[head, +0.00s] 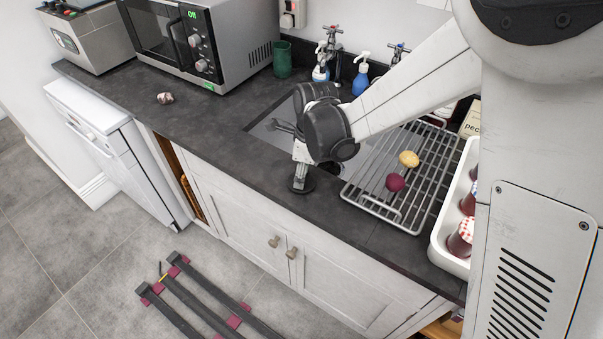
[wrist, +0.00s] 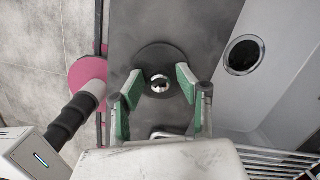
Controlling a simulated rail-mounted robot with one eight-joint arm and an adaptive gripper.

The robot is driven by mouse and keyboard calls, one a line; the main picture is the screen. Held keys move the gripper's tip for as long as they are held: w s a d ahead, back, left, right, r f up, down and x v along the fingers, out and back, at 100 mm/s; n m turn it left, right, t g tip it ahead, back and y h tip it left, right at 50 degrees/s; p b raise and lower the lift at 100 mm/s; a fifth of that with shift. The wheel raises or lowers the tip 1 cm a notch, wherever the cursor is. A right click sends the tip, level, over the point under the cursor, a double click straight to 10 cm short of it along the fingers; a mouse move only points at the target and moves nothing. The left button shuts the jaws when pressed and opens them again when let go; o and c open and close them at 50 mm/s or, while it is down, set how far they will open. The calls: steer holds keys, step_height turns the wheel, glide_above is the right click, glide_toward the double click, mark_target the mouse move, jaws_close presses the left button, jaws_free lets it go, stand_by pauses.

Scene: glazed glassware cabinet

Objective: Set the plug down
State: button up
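The plug (wrist: 176,56) is a round black disc with a shiny metal centre. In the wrist view it lies flat on the dark worktop (wrist: 212,20), left of the sink (wrist: 285,40). In the head view the plug (head: 302,186) sits near the worktop's front edge, partly hidden by my gripper. My gripper (head: 300,176) points down just above it. In the wrist view my gripper (wrist: 159,76) has its green-padded fingers spread apart on either side of the metal centre, with a gap to it on both sides.
The sink's drain hole (wrist: 243,55) is open, to the plug's right. A wire rack (head: 400,175) holds a yellow item and a dark red one. A white tray of jars (head: 455,235) is beyond it. The worktop left of the plug is mostly clear.

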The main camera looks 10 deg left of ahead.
mark_target(308, 182)
steer(key=shift+r, duration=0.15)
step_height(308, 182, up, 12)
steer(key=d, duration=0.1)
steer(key=shift+d, duration=0.3)
steer(key=s+d+r+n+t, duration=0.2)
steer(key=s+d+r+n, duration=0.15)
steer(key=d, duration=0.55)
steer(key=s+d+r+n+t, duration=0.1)
steer(key=s+d+r+n, duration=0.1)
steer(key=d+r+n, duration=0.45)
steer(key=s+d+f+n+t, duration=0.1)
steer(key=s+d+n+t, duration=0.1)
steer(key=s+d+n, duration=0.2)
steer(key=s+d+n+t+h, duration=0.1)
steer(key=s+d+n+t, duration=0.1)
steer(key=s+d, duration=0.4)
steer(key=d+n, duration=0.1)
steer(key=d, duration=0.4)
steer(key=shift+s+f+n, duration=0.15)
steer(key=shift+f+n, duration=0.2)
steer(key=shift+n, duration=0.05)
steer(key=shift+d+f, duration=0.1)
